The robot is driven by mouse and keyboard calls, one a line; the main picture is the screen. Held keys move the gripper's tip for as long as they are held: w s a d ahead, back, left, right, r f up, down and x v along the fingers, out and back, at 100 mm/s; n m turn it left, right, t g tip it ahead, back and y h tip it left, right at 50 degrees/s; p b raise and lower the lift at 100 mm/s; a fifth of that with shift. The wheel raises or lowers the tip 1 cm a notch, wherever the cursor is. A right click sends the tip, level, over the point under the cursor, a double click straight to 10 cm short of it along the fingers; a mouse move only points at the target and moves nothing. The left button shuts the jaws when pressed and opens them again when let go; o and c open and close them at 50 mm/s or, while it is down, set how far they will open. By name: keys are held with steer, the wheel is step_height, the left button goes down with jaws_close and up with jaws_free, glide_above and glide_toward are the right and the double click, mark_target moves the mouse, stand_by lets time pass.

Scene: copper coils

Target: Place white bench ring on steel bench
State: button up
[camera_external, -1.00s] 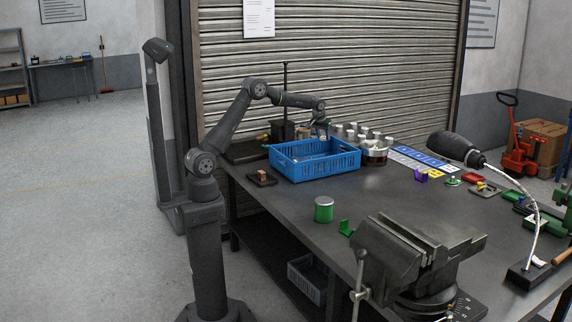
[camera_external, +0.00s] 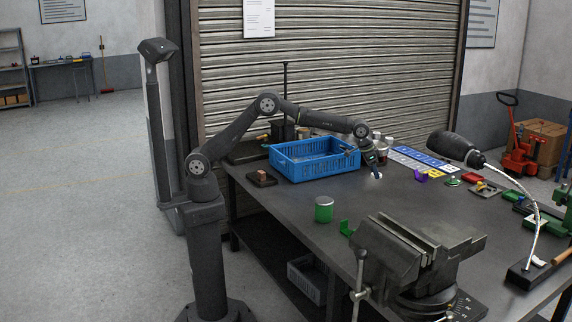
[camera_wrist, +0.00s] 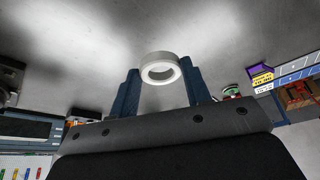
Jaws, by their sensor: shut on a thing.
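The white bench ring (camera_wrist: 161,68) is between the two blue fingers of my gripper (camera_wrist: 162,80) in the wrist view, and the gripper is shut on it. In the external view the ring shows as a small white spot (camera_external: 377,175) at the tip of my gripper (camera_external: 372,163), which points down just right of the blue crate. The steel bench (camera_external: 280,203) has a bare dark surface below and in front of the ring. I cannot tell whether the ring touches the bench.
The blue crate (camera_external: 300,168) stands just left of my gripper. A green tin (camera_external: 323,210), a green bracket (camera_external: 346,228) and a large vise (camera_external: 415,255) are nearer the front. A purple part (camera_external: 421,176) and a patterned board (camera_external: 425,160) lie to the right.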

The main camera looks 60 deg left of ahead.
steer(key=s+d+m+g+h, duration=0.2)
steer(key=s+d+m, duration=0.5)
steer(key=s+d, duration=1.75)
steer(key=w+f, duration=0.8)
steer(key=w+a+f, duration=0.1)
steer(key=w+f, duration=0.3)
steer(key=shift+w+f, duration=0.25)
steer(key=shift+w, duration=0.05)
steer(key=shift+f, duration=2)
steer(key=shift+f, duration=0.2)
steer(key=o, duration=1.2)
steer(key=shift+c, duration=0.2)
